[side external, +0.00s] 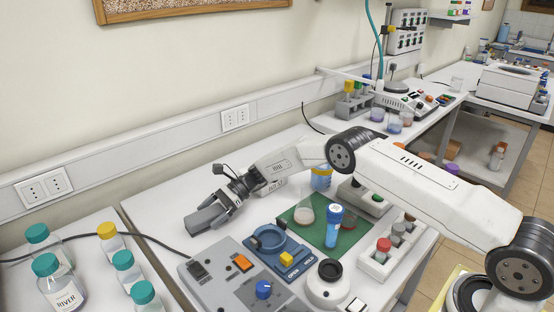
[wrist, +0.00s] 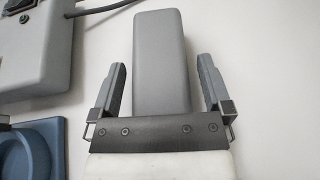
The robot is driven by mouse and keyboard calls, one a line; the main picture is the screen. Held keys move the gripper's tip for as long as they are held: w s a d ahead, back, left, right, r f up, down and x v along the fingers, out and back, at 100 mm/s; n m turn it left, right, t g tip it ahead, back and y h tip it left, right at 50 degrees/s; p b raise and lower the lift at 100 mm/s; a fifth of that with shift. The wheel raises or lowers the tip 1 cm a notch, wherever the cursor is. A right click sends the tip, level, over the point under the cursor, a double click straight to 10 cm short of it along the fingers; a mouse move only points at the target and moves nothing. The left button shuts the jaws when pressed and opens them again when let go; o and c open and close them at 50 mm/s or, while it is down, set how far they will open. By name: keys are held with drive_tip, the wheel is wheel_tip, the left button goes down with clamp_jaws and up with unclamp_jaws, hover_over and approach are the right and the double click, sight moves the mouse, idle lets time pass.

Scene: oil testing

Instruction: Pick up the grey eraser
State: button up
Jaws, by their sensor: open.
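The grey eraser (wrist: 160,38) is a plain rounded block on the white table in the wrist view. My gripper (wrist: 162,64) is open, with one dark finger on each side of the eraser. A gap shows between each finger and the block, and the eraser's far end reaches beyond the fingertips. In the side external view my gripper (side external: 209,214) is low over the white table, left of the grey control panel's back edge. There the eraser and the fingers blend together in similar greys, so I cannot tell their contact or height.
A grey control panel (side external: 222,276) and a blue clamp device (side external: 270,242) stand close by. Capped bottles (side external: 57,285) stand at left. Bare white table lies behind my gripper.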

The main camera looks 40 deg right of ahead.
sight(211, 210)
idle(0.3)
drive_tip(key=c, duration=1.2)
drive_tip(key=shift+r, duration=0.1)
drive_tip(key=shift+r, duration=1.6)
drive_tip(key=shift+s+d+r, duration=0.45)
drive_tip(key=shift+s+r, duration=1.15)
drive_tip(key=shift+s, duration=0.7)
drive_tip(key=shift+s+d+r, duration=0.4)
drive_tip(key=shift+s+r, duration=1.2)
drive_tip(key=shift+s, duration=0.7)
drive_tip(key=shift+s+d+r, duration=0.45)
drive_tip(key=shift+s+r, duration=1.15)
drive_tip(key=shift+s, duration=0.7)
